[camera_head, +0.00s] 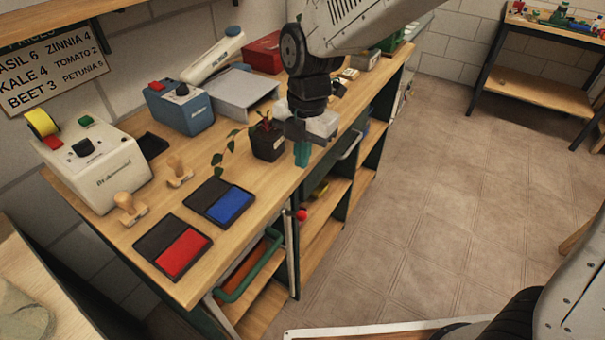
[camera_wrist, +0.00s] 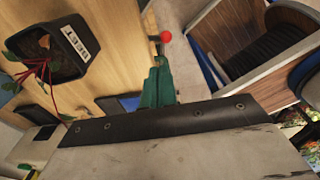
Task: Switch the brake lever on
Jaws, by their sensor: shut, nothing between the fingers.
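A lever with a red ball knob (camera_head: 302,215) sits at the front edge of the wooden bench, below its top. In the wrist view the red knob (camera_wrist: 165,37) is on a short dark stem just beyond my fingertips, with a small gap. I cannot tell the lever's on or off position. My gripper (camera_head: 302,158) points down near the bench's front edge, beside the potted seedling and above the knob. Its green fingers (camera_wrist: 160,70) are shut and empty in the wrist view.
A dark pot with a seedling (camera_head: 268,144) stands close left of my gripper. Red (camera_head: 182,252) and blue (camera_head: 229,206) ink pads, stamps (camera_head: 130,208) and a white machine (camera_head: 98,165) are on the bench. A green curved handle (camera_head: 245,285) is below.

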